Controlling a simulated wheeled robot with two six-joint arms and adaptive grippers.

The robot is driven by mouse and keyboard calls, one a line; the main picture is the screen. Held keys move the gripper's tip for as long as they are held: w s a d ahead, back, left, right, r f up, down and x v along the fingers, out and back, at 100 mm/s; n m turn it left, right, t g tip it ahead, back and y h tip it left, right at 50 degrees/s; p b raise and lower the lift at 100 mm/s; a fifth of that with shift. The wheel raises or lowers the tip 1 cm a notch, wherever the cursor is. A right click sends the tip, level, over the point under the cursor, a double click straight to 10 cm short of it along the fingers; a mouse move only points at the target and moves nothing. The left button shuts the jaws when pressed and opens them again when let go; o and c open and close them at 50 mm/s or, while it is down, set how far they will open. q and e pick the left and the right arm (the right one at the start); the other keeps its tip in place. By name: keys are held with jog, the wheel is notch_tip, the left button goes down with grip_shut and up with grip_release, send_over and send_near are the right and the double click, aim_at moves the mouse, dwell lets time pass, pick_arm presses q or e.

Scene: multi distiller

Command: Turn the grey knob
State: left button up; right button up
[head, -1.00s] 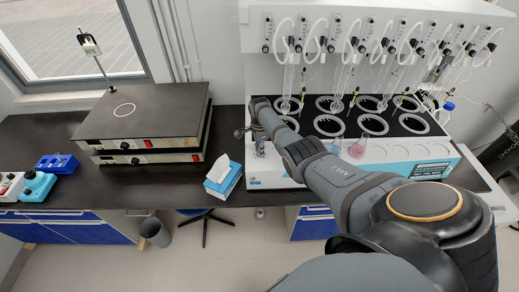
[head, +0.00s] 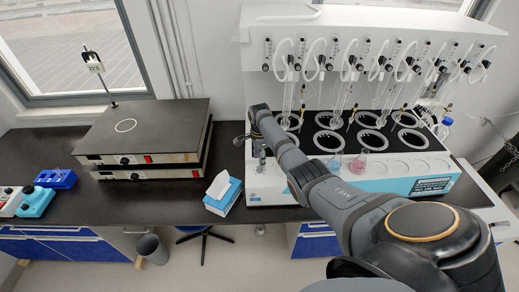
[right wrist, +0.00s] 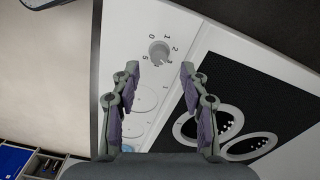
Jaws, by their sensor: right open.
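The grey knob (right wrist: 159,50) shows in the right wrist view, a round dial with a pointer, on the white panel with printed numbers around it. My right gripper (right wrist: 160,70) is open and empty. In that view its two fingertips lie either side of the knob and slightly below it in the picture, apart from it; the depth gap is hard to judge. In the head view my right arm reaches the left end of the white distiller (head: 285,196), and I cannot make out the knob there. My left gripper is not in view.
The distiller's black top has several ringed openings (head: 330,141) with glass tubes and hoses above. Flasks (head: 358,165) stand at its front. A tissue box (head: 223,194) and stacked hotplates (head: 150,135) are to the left, with bare dark bench around them.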

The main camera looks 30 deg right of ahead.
notch_tip(320, 180, up, 8)
jog(key=shift+f, duration=0.15)
dwell(0.4)
